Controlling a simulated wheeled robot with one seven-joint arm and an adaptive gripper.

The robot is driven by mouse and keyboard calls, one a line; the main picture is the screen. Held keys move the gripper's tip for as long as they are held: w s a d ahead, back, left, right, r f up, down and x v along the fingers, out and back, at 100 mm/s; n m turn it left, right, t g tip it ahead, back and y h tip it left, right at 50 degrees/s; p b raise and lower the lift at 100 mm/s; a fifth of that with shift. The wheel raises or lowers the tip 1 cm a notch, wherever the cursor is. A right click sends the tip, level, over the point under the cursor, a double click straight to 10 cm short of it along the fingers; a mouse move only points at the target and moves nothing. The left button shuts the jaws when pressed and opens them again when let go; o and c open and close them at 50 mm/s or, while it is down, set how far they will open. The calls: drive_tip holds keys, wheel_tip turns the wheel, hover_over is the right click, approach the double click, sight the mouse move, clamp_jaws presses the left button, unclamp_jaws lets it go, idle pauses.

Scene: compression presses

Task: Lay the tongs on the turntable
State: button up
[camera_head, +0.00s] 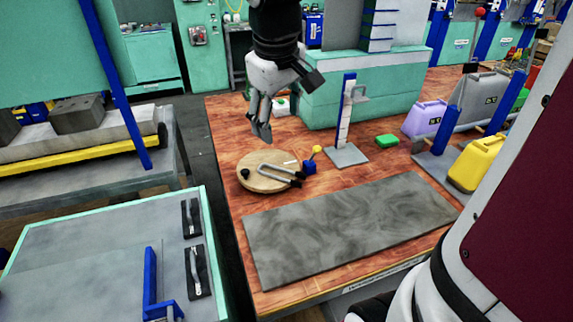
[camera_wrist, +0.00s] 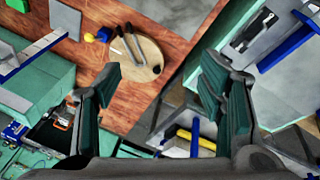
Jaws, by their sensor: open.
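The turntable (camera_head: 254,181) is a round, pale wooden disc on the red-brown wooden table; it also shows in the wrist view (camera_wrist: 148,51). The tongs (camera_head: 279,171) have slim grey arms and dark ends. They lie across the right part of the disc, with the dark ends at or over its right edge; they also show in the wrist view (camera_wrist: 133,42). A small black knob (camera_head: 245,173) stands at the disc's left side. My gripper (camera_head: 262,130) is open and empty, raised above and behind the disc, apart from the tongs. Its spread fingers show in the wrist view (camera_wrist: 160,85).
A blue block with a yellow ball (camera_head: 310,167) sits close right of the disc. A large grey slab (camera_head: 345,222) lies in front. A post on a grey base (camera_head: 347,155), a green block (camera_head: 387,141) and purple and yellow containers (camera_head: 476,164) stand to the right.

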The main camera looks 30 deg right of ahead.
drive_tip(key=s+a+m+t, duration=0.1)
drive_tip(key=s+a, duration=0.2)
drive_tip(key=s, duration=0.5)
drive_tip(key=s+a+m+t+y, duration=0.1)
drive_tip(key=s+a+m, duration=0.1)
drive_tip(key=s, duration=0.7)
drive_tip(key=shift+a+r+y, duration=0.25)
drive_tip(key=shift+a+y, duration=0.05)
drive_tip(key=shift+a, duration=0.3)
drive_tip(key=shift+c, duration=0.3)
